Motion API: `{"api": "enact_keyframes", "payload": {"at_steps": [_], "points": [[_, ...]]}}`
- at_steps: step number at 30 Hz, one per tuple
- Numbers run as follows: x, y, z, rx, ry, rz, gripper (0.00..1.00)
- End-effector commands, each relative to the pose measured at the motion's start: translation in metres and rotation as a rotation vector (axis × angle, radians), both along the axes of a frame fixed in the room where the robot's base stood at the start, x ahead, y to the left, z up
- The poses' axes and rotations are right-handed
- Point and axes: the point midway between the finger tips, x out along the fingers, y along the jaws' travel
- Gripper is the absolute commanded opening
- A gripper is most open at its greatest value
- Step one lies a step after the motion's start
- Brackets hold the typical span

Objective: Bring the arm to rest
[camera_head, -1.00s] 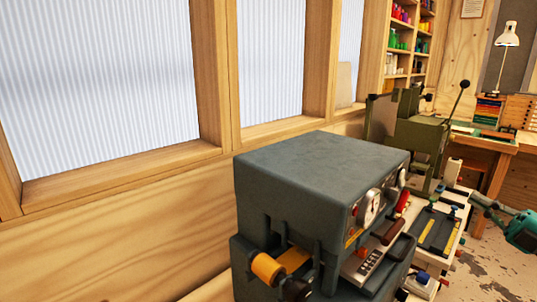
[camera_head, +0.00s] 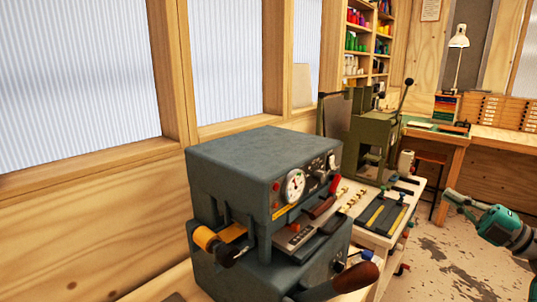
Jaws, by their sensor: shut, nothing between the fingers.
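My arm, teal and dark grey, enters from the right edge. My gripper (camera_head: 456,198) is at its left end, pointing left over the floor. It is small in the picture, but it looks shut with nothing held. It is apart from the machines and the bench to its left.
A dark grey machine (camera_head: 255,150) with a gauge, levers and an orange foil roll (camera_head: 206,238) stands in front. Behind it are a green press (camera_head: 373,140) and a white-topped bench (camera_head: 365,238) with tools. A desk (camera_head: 450,134) with a lamp (camera_head: 458,40) is at the back.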

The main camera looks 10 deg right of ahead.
Motion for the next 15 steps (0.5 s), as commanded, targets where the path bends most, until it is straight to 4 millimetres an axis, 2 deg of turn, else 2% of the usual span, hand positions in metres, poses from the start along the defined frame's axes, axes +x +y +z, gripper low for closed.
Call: {"api": "enact_keyframes", "payload": {"at_steps": [11, 15], "points": [[-0.002, 0.033, -0.029, 0.086, -0.034, 0.032, 0.0], [-0.006, 0.051, -0.045, 0.138, -0.051, 0.048, 0.0]]}}
